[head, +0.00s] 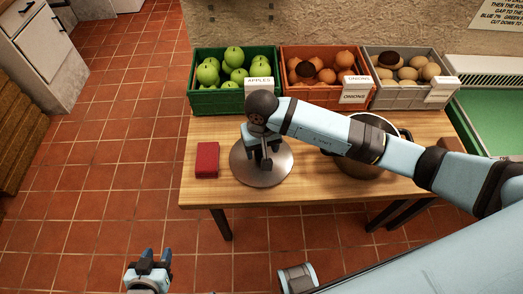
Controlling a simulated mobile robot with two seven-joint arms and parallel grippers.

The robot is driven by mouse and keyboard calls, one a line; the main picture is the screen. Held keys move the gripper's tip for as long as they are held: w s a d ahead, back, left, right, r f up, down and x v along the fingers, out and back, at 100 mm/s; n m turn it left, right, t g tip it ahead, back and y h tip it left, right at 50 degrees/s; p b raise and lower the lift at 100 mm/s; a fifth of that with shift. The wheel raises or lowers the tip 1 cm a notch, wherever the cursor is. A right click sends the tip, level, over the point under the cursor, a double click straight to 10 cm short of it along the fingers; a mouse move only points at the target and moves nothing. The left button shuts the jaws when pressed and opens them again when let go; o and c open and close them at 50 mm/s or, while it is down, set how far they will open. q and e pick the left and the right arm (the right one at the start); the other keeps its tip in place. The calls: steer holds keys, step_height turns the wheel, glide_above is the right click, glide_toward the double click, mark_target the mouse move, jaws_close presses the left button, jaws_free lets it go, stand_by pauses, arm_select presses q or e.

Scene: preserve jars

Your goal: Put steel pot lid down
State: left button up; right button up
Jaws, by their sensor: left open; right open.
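The steel pot lid (277,176) lies on the wooden table (330,185), near its front edge. My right gripper (264,160) is over the middle of the lid, pointing down, with its jaws open around or beside the lid's knob; the gripper partly hides that spot. The steel pot (372,165) stands on the table to the right, partly hidden behind my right arm. My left gripper (150,262) is open and empty, low over the floor in front of the table.
A red block (207,160) lies left of the lid. A green crate of apples (200,100), an orange crate of onions (325,97) and a grey crate of potatoes (400,97) line the table's back. A green surface (490,125) is at the right.

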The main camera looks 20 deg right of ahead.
mark_target(261, 151)
step_height(261, 151, up, 10)
steer(key=shift+b, duration=0.45)
